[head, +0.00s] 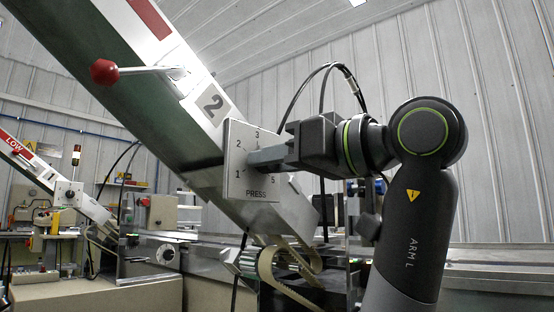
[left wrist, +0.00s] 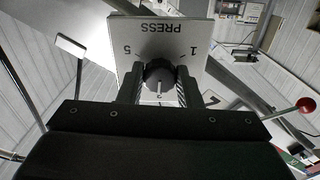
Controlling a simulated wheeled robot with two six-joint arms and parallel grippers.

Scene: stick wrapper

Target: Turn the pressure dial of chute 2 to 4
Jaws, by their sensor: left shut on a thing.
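The dial plate of chute 2 (head: 234,188) is a pale square marked PRESS, fixed to the lower part of the sloping chute 2 (head: 212,104). In the head view its 1, 2, 3 and 5 show; my left gripper (head: 254,157) covers the 4 and the knob. The left wrist view shows the plate upside down (left wrist: 141,67), with 5 and 1 readable. There the dark round knob (left wrist: 159,72) sits between the two fingers of my left gripper (left wrist: 160,92), which is shut on it. A pale line shows on the knob; I cannot tell which number it marks. My right gripper is out of view.
A lever with a red ball (head: 104,72) sticks out from chute 2 above the plate. A belt and rollers (head: 270,265) lie below. Chute 1 (head: 88,205), with its own dial (head: 68,193), stands farther left. Black cables (head: 300,92) arch behind my left gripper.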

